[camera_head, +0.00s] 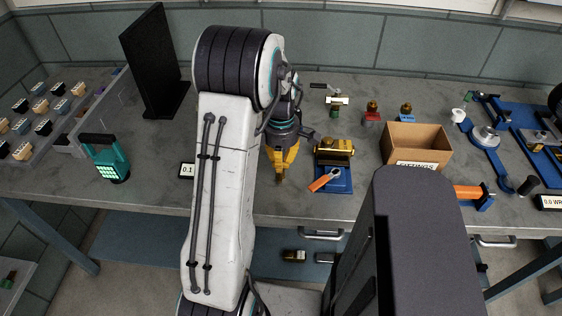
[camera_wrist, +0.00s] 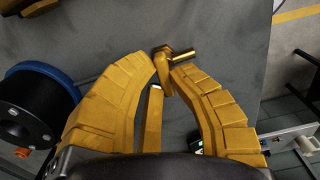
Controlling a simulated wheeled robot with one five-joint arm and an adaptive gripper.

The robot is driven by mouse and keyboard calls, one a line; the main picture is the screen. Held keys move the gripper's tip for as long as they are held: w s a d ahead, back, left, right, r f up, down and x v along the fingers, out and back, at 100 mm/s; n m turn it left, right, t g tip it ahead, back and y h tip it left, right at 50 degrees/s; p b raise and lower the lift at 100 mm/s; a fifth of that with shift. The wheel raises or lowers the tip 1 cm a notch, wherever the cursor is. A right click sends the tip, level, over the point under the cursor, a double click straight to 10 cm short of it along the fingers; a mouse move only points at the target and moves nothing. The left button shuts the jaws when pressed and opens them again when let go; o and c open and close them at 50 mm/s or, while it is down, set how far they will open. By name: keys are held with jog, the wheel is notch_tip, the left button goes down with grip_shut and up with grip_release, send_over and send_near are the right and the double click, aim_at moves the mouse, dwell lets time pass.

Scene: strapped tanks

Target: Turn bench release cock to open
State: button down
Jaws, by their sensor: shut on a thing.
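My gripper (camera_head: 281,165) points down over the bench, left of a blue fixture (camera_head: 345,187). In the wrist view its two yellow fingers (camera_wrist: 163,76) close at their tips on a small brass fitting (camera_wrist: 184,54) with a short round stub to the right. The blue fixture carries a brass body (camera_head: 335,147) and an orange-handled lever (camera_head: 325,179) slanting at its front; this looks like the release cock, though I cannot be sure. The gripper is apart from that lever. The lower part of the held fitting is hidden by the fingers.
A cardboard box (camera_head: 416,146) stands right of the blue fixture. Small brass-topped parts (camera_head: 372,113) sit behind it. A teal device (camera_head: 105,160) and a black panel (camera_head: 152,62) stand left. In the wrist view a black-and-blue round part (camera_wrist: 38,105) lies close left.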

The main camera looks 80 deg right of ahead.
jog(key=shift+n, duration=0.4)
jog(key=c, duration=1.1)
grip_release()
notch_tip(320, 180, up, 12)
dwell(0.8)
